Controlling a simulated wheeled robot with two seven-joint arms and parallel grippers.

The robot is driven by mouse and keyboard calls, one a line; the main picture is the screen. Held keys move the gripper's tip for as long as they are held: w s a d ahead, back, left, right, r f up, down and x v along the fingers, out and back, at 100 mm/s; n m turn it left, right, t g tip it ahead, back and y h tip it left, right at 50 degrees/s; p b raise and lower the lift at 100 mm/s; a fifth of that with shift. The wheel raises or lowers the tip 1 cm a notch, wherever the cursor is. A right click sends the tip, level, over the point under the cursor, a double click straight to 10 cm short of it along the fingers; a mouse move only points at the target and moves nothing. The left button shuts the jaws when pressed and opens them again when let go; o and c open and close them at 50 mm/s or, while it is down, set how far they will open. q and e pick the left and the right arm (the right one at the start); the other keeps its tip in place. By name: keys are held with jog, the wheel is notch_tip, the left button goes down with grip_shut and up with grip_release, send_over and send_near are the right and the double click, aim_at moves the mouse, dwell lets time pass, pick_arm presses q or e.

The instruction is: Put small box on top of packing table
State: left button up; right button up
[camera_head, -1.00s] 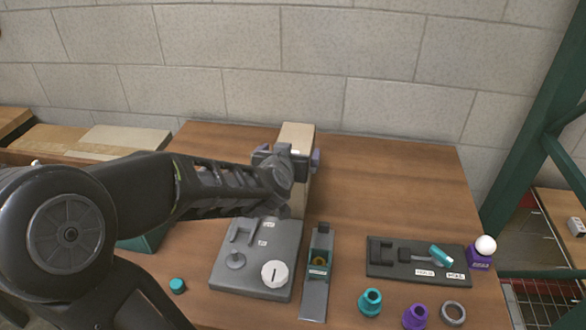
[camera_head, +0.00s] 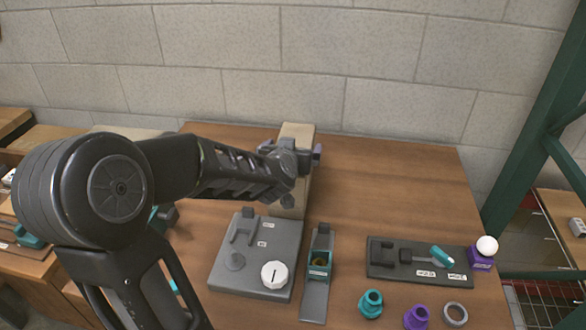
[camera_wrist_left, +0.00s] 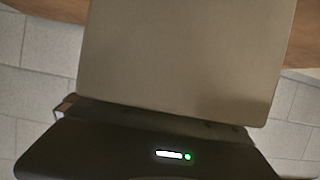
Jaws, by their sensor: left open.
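A tan box (camera_head: 297,131) stands upright near the back edge of the brown wooden table (camera_head: 400,185). My left gripper (camera_head: 295,150) is at the box, with a finger on each side of it. The jaws are open, and any contact with the box cannot be made out. The arm covers part of the box's near face. In the left wrist view the box (camera_wrist_left: 185,55) fills the middle, right in front of the dark gripper body. My right gripper is not in view.
A grey fixture with a white knob (camera_head: 274,274), a narrow grey holder (camera_head: 314,300) and a dark tray (camera_head: 420,262) lie at the front. Teal (camera_head: 370,303) and purple (camera_head: 416,317) parts stand near the front edge. The table's back right is clear. A wall stands behind.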

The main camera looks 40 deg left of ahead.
pick_arm(q)
jog(key=shift+c, duration=0.3)
jog(key=shift+r, duration=0.1)
jog(key=c, duration=1.9)
jog(key=shift+r, duration=0.1)
jog(key=shift+c, duration=0.2)
notch_tip(320, 180, up, 10)
jog(key=p, duration=0.5)
